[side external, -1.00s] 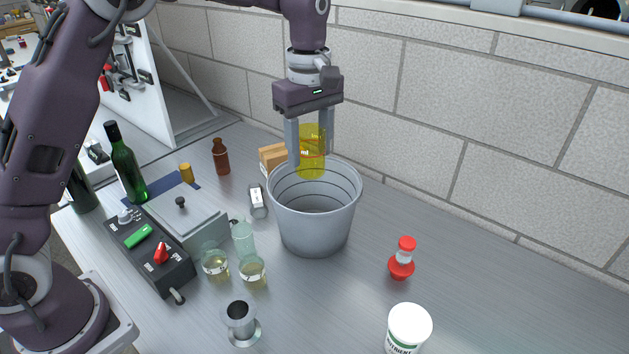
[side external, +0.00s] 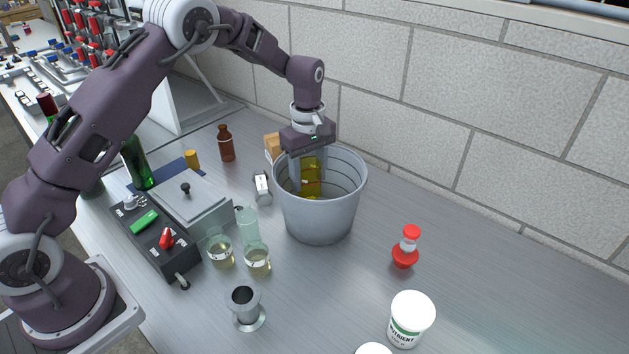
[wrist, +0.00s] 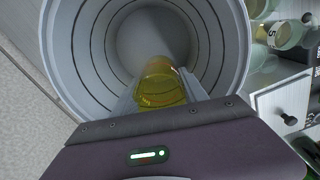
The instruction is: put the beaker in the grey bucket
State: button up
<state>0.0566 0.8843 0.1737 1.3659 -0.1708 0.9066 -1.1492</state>
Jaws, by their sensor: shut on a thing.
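The beaker (side external: 311,178) holds yellow liquid or is yellow-tinted; I cannot tell which. My gripper (side external: 308,183) is shut on it and points down into the grey bucket (side external: 320,218). The beaker is inside the bucket's rim, beside the near part of its ribbed inner wall. In the wrist view, the beaker (wrist: 161,84) sits between my fingers, with the bucket (wrist: 222,40) around it and the bucket's floor beyond. The bucket stands upright on the bench. Whether the beaker touches the floor is hard to tell.
Two small glass beakers (side external: 257,262) and a pale green vessel (side external: 248,228) stand left of the bucket. A control box (side external: 155,243), a brown bottle (side external: 226,145) and a green bottle (side external: 137,162) are further left. A red-capped bottle (side external: 406,249) and a white tub (side external: 410,322) are right.

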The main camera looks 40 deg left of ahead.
aim_at(309, 196)
notch_tip(309, 196, down, 6)
jog(key=shift+f, duration=0.15)
jog(key=shift+f, duration=0.1)
jog(key=o, duration=1.4)
jog(key=shift+c, duration=0.2)
notch_tip(309, 196, up, 12)
jog(key=shift+r, duration=0.2)
